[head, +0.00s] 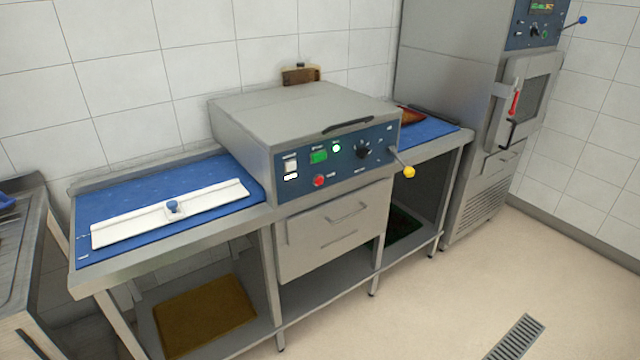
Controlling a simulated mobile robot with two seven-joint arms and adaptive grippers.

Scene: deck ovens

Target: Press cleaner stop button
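A grey box-shaped machine (305,128) stands in the middle of a steel bench, with a dark blue control panel (340,180) on its front. The panel labels are too small to read, so I cannot tell which control is marked stop. A lever with a yellow ball (408,172) sticks out at the panel's right end. Neither of my grippers is in view.
A blue mat (130,193) with a white board (205,205) lies left of the machine; another blue mat (425,133) lies right. A tall steel unit (450,60) with a red-handled door stands at the right. The floor (430,290) in front is clear, with a drain grate (516,338).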

